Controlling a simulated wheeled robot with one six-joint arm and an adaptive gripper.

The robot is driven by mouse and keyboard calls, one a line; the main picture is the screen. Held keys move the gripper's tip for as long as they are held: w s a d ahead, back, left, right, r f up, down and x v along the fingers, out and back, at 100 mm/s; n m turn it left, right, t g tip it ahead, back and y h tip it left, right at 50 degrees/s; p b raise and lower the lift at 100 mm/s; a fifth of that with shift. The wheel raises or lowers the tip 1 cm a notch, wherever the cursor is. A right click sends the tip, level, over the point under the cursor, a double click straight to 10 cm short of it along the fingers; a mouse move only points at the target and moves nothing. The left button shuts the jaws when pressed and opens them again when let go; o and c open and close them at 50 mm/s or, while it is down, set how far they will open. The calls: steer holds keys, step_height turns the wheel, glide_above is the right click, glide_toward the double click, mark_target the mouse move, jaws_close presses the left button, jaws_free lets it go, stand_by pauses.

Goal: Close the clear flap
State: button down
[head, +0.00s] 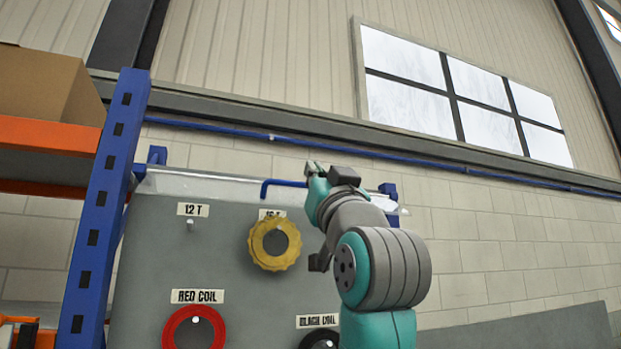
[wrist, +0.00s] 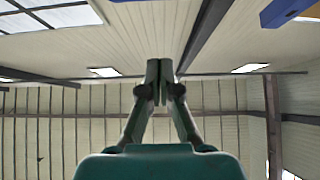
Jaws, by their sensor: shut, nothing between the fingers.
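The clear flap (head: 215,187) shows as a thin, pale see-through strip along the top edge of the grey board, seen nearly edge-on. The labels and pegs on the board's front look uncovered. A bent blue handle (head: 282,183) is at the flap's middle. My gripper (head: 312,168) is at the board's top, by the right end of the handle; I cannot tell whether it touches. In the wrist view the fingers of my gripper (wrist: 160,72) are together and empty, pointing up towards the roof. My arm hides the right part of the flap.
The grey board (head: 150,260) carries a yellow gear-like ring (head: 274,244), a red coil (head: 194,329) and a black coil (head: 320,340). A blue rack post (head: 100,215) and orange shelf beam (head: 45,134) stand on the left. A brick wall (head: 480,230) is behind.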

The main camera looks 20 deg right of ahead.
steer(key=x, duration=0.9)
steer(key=shift+w+f, duration=0.3)
steer(key=shift+f, duration=0.7)
steer(key=shift+w+f, duration=0.25)
steer(key=shift+f, duration=0.75)
